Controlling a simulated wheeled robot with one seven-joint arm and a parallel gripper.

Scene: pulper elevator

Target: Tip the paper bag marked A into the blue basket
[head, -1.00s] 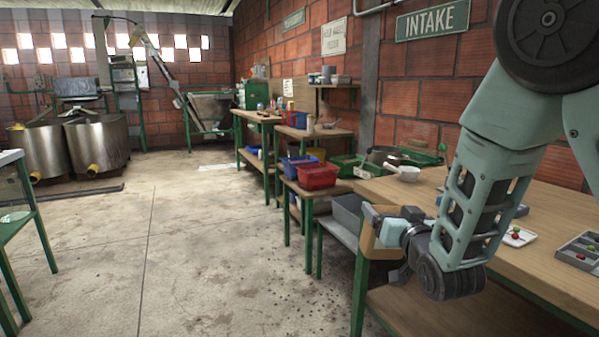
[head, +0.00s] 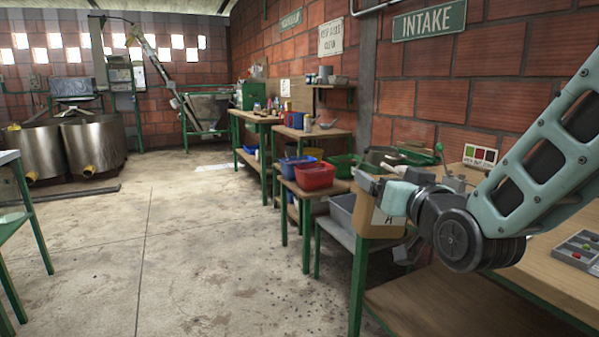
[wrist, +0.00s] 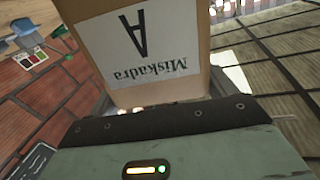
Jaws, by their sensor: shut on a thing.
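My gripper (head: 392,200) is shut on a tan paper bag (head: 372,215). The bag hangs in the air at the near table's left end, and a white label with an "A" shows on it. In the wrist view the bag (wrist: 185,30) fills the top middle; its label reads "A" and "Miskadra", upside down. A blue basket (head: 290,166) stands on a green-legged table farther back, left of and partly behind a red basket. My gripper is to its right and nearer. The bag's mouth and contents cannot be made out.
The red basket (head: 315,178), a green basket (head: 342,166) and a yellow one stand near the blue basket. A grey bin (head: 342,209) sits lower, close to the bag. The near wooden table (head: 545,262) holds a tray (head: 580,249). The floor at left is clear.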

